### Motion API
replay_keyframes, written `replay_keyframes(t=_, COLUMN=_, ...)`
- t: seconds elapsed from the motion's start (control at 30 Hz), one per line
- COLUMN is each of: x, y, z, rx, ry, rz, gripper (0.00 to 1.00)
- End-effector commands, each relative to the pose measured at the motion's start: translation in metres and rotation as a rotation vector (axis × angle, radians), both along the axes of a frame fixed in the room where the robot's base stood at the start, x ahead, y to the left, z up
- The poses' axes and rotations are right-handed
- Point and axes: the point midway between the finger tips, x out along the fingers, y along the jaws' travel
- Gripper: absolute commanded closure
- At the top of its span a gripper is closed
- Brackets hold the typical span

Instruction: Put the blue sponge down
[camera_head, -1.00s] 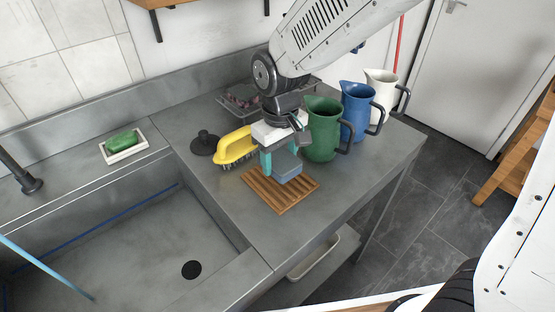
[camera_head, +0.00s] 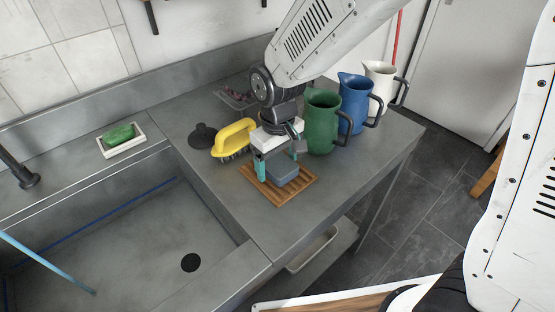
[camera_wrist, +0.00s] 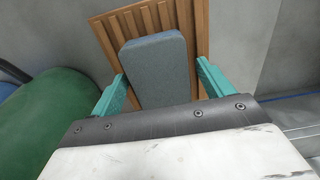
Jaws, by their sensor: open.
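The blue sponge (camera_head: 283,174) lies on a slatted wooden rack (camera_head: 256,185) on the metal counter. In the wrist view the sponge (camera_wrist: 157,70) rests on the slats of the rack (camera_wrist: 112,30). My gripper (camera_head: 280,168) is over the rack, with its teal fingers on either side of the sponge. In the wrist view my gripper (camera_wrist: 160,92) is open, and a gap shows between each finger and the sponge. The sponge's near end is hidden behind the gripper body in the wrist view.
A yellow-handled brush (camera_head: 233,138) stands left of my gripper, close to the rack. A green jug (camera_head: 321,122), a blue jug (camera_head: 354,100) and a white jug (camera_head: 381,82) stand to the right. The sink (camera_head: 130,235) is at left. The counter in front of the rack is clear.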

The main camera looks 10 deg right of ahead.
Motion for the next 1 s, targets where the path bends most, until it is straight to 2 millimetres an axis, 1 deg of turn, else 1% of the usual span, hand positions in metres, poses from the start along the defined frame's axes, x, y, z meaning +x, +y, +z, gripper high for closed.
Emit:
replay_keyframes(t=0.07, x=0.000, y=0.000, z=0.001, rx=0.001, ry=-0.001, rz=0.000, gripper=0.20)
replay_keyframes(t=0.17, x=0.001, y=0.000, z=0.010, rx=0.002, ry=-0.003, rz=0.000, gripper=0.20)
replay_keyframes(t=0.27, x=0.001, y=0.000, z=0.026, rx=0.003, ry=-0.006, rz=0.000, gripper=0.20)
replay_keyframes(t=0.5, x=0.001, y=0.000, z=0.079, rx=0.003, ry=-0.006, rz=0.000, gripper=0.20)
replay_keyframes(t=0.6, x=0.001, y=0.000, z=0.097, rx=0.003, ry=-0.004, rz=0.000, gripper=0.20)
replay_keyframes(t=0.7, x=0.001, y=0.000, z=0.111, rx=0.002, ry=-0.002, rz=0.000, gripper=0.20)
replay_keyframes(t=0.83, x=0.000, y=0.000, z=0.121, rx=0.001, ry=-0.002, rz=0.000, gripper=0.20)
replay_keyframes(t=1.0, x=0.000, y=0.000, z=0.123, rx=0.000, ry=0.000, rz=0.000, gripper=0.20)
